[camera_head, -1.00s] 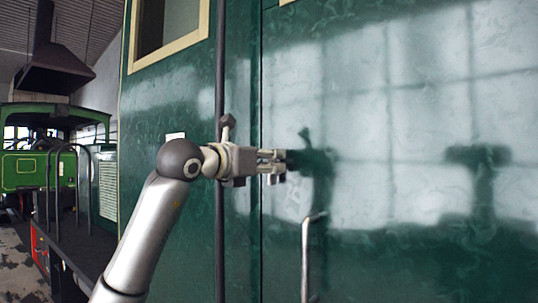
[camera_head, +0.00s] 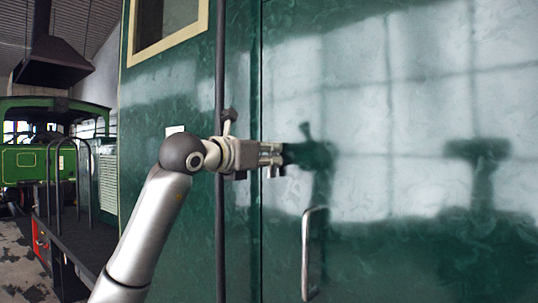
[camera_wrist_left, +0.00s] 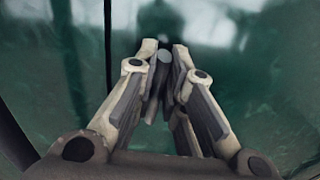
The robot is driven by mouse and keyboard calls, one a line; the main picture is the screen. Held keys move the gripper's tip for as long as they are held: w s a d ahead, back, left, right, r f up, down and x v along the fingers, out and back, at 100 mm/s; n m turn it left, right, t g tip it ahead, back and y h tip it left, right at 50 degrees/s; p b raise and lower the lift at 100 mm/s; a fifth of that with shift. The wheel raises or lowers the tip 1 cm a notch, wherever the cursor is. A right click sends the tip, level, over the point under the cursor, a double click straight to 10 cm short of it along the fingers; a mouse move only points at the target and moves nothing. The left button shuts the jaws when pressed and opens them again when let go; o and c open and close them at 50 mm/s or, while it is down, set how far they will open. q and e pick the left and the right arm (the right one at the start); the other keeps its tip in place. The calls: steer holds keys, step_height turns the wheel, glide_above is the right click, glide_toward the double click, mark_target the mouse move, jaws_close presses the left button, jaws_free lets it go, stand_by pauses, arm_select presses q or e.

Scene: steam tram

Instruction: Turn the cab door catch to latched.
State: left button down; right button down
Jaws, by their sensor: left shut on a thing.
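The green cab door (camera_head: 400,265) fills the right of the head view, with a dark vertical seam at its left edge. My left gripper (camera_head: 272,158) is at the door's surface, just right of that seam. In the left wrist view its fingers (camera_wrist_left: 164,78) are closed together around a small grey round-ended piece, which looks like the door catch (camera_wrist_left: 163,56). The fingers cover most of the catch, so its angle cannot be told. My right gripper is in neither view.
A pale metal door handle (camera_head: 306,255) stands out below and right of my left gripper. A dark vertical rail (camera_head: 220,70) runs close behind my left wrist. A green locomotive (camera_head: 38,165) stands at the far left.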

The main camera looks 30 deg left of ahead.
arm_select(q)
steer(key=m, duration=0.2)
steer(key=m+p, duration=0.1)
steer(key=m, duration=0.1)
steer(key=shift+d, duration=0.3)
steer(key=m, duration=0.4)
steer(key=shift+d+f+m+p, duration=0.25)
steer(key=shift+d+m+p, duration=0.05)
steer(key=m, duration=0.5)
steer(key=shift+s+d+f, duration=0.1)
steer(key=shift+d+f, duration=0.15)
steer(key=shift+f, duration=0.1)
steer(key=shift+f+m+p, duration=0.15)
steer(key=shift+m+p, duration=0.05)
steer(key=shift+m, duration=0.75)
steer(key=shift+f+m+p, duration=0.15)
steer(key=shift+m, duration=0.8)
steer(key=shift+f, duration=0.1)
steer(key=c, duration=1.5)
jaws_free()
